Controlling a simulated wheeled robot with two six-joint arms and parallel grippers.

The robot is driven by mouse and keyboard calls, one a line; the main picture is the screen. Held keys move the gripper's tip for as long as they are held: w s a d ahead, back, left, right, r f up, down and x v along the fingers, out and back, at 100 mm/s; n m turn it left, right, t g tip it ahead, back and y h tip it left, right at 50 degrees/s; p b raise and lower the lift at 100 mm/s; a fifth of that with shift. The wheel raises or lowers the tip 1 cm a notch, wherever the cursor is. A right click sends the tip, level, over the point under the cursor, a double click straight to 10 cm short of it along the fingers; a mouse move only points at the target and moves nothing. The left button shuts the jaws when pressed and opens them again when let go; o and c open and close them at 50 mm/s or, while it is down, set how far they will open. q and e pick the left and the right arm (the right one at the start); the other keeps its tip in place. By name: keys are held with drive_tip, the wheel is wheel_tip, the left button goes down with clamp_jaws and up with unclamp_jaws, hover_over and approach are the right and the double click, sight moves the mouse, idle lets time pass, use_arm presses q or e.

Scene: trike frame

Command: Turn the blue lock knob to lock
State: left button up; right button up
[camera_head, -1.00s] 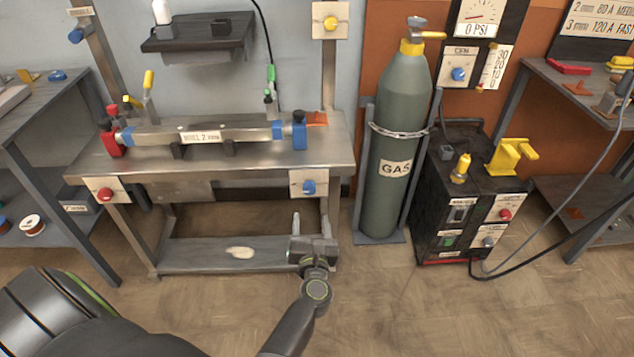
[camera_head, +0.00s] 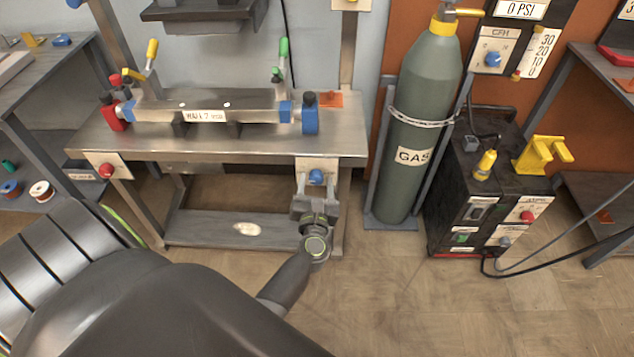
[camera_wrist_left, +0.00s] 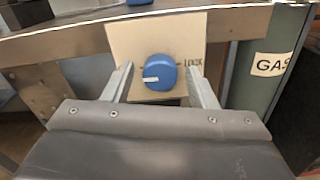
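The blue lock knob (camera_head: 316,177) is on a pale panel at the front right corner of the metal workbench. In the left wrist view the blue knob (camera_wrist_left: 159,72) has a white mark pointing left, and the word LOCK stands on its right. My left gripper (camera_head: 315,190) is just in front of the panel. In the wrist view its two fingers are apart, one on each side of the knob, with gaps showing; I cannot tell how deep they reach around it. My right gripper is not in view.
The workbench (camera_head: 260,148) carries a clamped metal tube (camera_head: 180,107). A red knob (camera_head: 106,171) is on its front left corner. A green gas cylinder (camera_head: 424,110) and a black welding machine (camera_head: 470,205) stand to the right. The floor in front is clear.

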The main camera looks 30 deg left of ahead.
use_arm(q)
drive_tip(key=c, duration=0.7)
drive_tip(key=shift+c, duration=0.7)
